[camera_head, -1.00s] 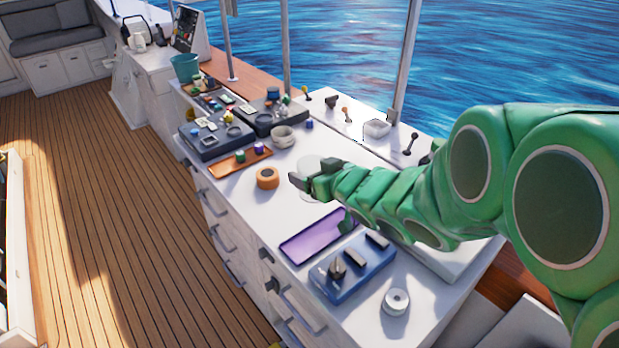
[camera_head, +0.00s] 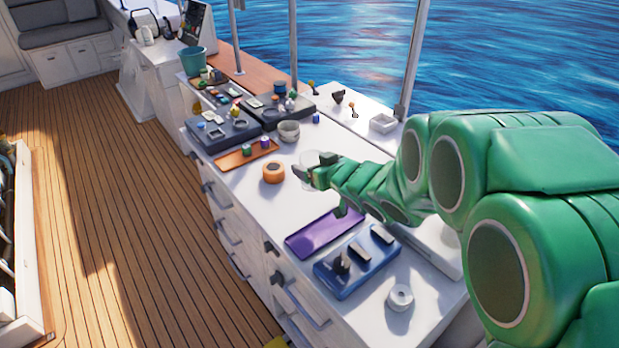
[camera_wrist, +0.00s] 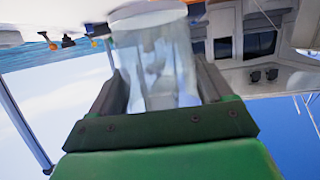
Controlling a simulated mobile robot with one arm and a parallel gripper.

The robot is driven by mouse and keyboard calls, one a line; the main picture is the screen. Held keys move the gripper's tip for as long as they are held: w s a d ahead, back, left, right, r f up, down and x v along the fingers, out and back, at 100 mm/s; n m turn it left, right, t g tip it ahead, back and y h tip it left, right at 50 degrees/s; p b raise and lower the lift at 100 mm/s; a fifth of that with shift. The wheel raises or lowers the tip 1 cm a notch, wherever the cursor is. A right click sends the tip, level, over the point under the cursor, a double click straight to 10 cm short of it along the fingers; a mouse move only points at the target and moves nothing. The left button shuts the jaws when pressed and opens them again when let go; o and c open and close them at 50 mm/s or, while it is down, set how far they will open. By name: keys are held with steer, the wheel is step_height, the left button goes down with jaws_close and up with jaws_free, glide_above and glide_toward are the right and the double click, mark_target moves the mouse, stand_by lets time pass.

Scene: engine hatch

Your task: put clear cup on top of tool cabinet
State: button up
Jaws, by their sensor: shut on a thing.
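My gripper (camera_head: 316,176) is shut on the clear cup (camera_wrist: 158,65), which stands between its two dark fingers in the wrist view. In the head view the cup (camera_head: 309,160) is a faint, see-through shape at the fingertips, partly hidden by the gripper. The white cabinet (camera_head: 262,208) with drawers, which looks like the tool cabinet, lies below my gripper. I cannot tell whether the cup touches its top.
An orange ring (camera_head: 273,172) is left of my gripper, and a grey bowl (camera_head: 289,131) is behind it. A purple tray (camera_head: 320,233), a blue tool tray (camera_head: 357,262) and a white roll (camera_head: 400,298) are in front. Bare white top lies around the orange ring.

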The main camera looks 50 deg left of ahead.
steer(key=w+a+f, duration=0.1)
steer(key=f, duration=0.1)
steer(key=w+a+f, duration=0.1)
steer(key=a+f, duration=0.1)
steer(key=w+a+f, duration=0.1)
steer(key=a+f, duration=0.1)
steer(key=shift+a+f, duration=0.15)
steer(key=shift+f, duration=1.6)
steer(key=shift+f, duration=0.1)
steer(key=o, duration=1)
steer(key=shift+c, duration=0.2)
